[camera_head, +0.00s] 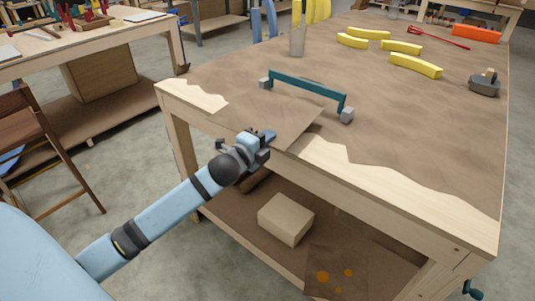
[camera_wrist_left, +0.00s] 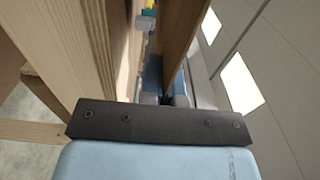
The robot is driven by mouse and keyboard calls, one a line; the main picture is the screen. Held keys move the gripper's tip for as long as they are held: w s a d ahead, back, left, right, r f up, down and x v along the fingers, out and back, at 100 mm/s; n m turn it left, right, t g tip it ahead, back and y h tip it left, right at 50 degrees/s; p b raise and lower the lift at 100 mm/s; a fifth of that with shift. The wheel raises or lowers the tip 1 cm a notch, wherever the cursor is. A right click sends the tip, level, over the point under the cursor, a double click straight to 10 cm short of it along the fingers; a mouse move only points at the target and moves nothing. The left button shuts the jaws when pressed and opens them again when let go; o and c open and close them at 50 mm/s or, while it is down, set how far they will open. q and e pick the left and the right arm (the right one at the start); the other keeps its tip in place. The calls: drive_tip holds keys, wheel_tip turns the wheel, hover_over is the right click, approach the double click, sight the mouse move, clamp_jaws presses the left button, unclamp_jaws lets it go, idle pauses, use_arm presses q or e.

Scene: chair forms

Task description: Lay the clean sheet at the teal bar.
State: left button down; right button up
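A teal bar (camera_head: 308,88) with grey end blocks stands on the workbench top near its left corner. A plain brown sheet (camera_head: 285,118) is at the near edge of the bench, just in front of the bar. My left gripper (camera_head: 262,138) is shut on the sheet's near edge. In the left wrist view the sheet (camera_wrist_left: 188,35) shows edge-on from the fingers (camera_wrist_left: 165,88), with a gap between it and the bench. Another brown sheet with orange spots (camera_head: 345,270) is low down by the bench's lower shelf. My right gripper is not in view.
The workbench (camera_head: 435,165) has a brown, ragged-edged covering. Yellow curved pieces (camera_head: 415,66), a clear cup (camera_head: 297,40), and a grey tool (camera_head: 485,82) stand farther back. A cardboard box (camera_head: 286,220) is on the lower shelf. The bench top right of the bar is clear.

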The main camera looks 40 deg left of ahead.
use_arm(q)
drive_tip(key=shift+f+b, duration=0.4)
drive_tip(key=shift+f, duration=1.9)
drive_tip(key=shift+f, duration=0.15)
drive_tip(key=c, duration=1.4)
unclamp_jaws()
drive_tip(key=shift+o, duration=0.2)
